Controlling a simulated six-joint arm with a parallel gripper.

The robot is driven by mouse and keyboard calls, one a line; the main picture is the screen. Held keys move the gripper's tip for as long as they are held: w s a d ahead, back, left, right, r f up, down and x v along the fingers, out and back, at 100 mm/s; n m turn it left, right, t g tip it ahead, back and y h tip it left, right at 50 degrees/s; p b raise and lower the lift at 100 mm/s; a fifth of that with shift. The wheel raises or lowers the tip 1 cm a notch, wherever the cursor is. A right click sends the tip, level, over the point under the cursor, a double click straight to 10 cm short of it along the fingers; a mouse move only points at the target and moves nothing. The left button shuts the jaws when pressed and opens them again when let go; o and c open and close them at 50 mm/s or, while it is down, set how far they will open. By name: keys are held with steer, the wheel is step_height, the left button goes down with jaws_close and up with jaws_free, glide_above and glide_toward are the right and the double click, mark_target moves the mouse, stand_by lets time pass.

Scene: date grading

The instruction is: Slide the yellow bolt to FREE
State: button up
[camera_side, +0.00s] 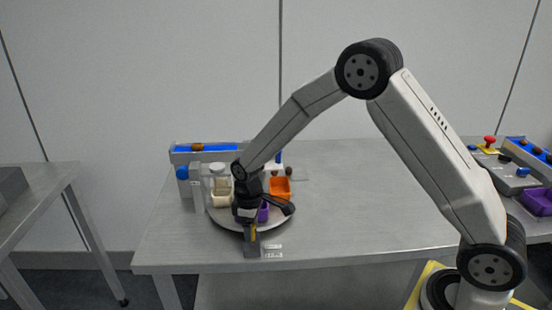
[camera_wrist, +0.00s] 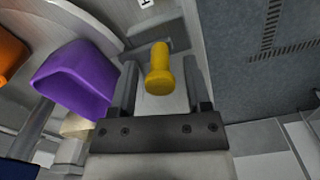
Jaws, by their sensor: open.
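The yellow bolt (camera_wrist: 159,70) stands out toward the camera in the wrist view, with a round knob at its near end. My gripper (camera_wrist: 160,82) is open, one finger on each side of the bolt, with a visible gap on both sides. In the side view my gripper (camera_side: 250,215) is low at the front rim of the round turntable, over the small grey bolt block (camera_side: 251,249). Only a sliver of yellow shows there, and the fingers largely hide the bolt. The FREE marking cannot be read; small white labels (camera_side: 274,250) lie right of the block.
The turntable (camera_side: 223,218) carries a purple cup (camera_wrist: 75,78), an orange cup (camera_side: 280,187) and a cream cup (camera_side: 221,200). The purple cup is close to my left finger in the wrist view. A blue-topped machine (camera_side: 210,148) stands behind.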

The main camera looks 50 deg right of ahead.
steer(key=shift+f, duration=0.7)
jaws_close()
stand_by(1.1)
